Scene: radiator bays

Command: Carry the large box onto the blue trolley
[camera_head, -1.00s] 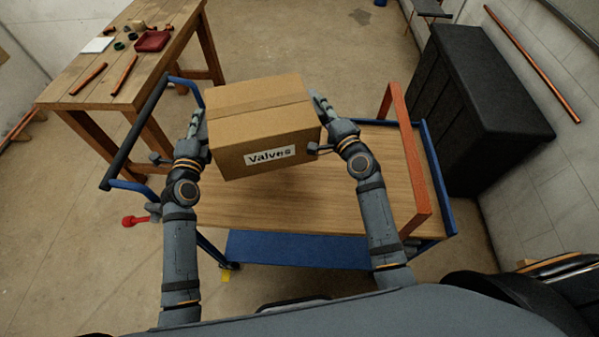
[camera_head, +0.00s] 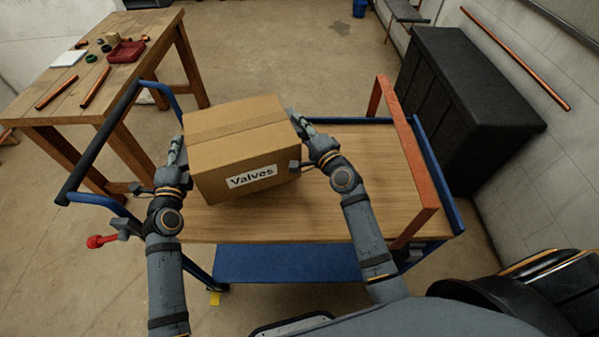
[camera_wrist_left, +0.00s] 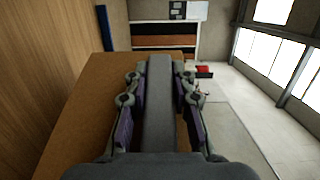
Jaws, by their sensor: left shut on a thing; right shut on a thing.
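The large cardboard box (camera_head: 235,145) carries a white label reading "Valves" and is over the wooden deck of the blue trolley (camera_head: 330,215), toward its left part. Whether its bottom touches the deck I cannot tell. My left gripper (camera_head: 177,160) is shut on the box's left side. My right gripper (camera_head: 299,127) is shut on its right side. In the left wrist view, the left gripper (camera_wrist_left: 160,105) has its fingers against a brown box surface (camera_wrist_left: 85,110); the hold itself is partly hidden.
An orange-red bar (camera_head: 405,150) stands along the trolley's right end, and a blue handle (camera_head: 105,135) rises at its left. A wooden workbench (camera_head: 60,110) with small parts stands at back left. A dark cabinet (camera_head: 470,105) stands at the right. Bare deck lies right of the box.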

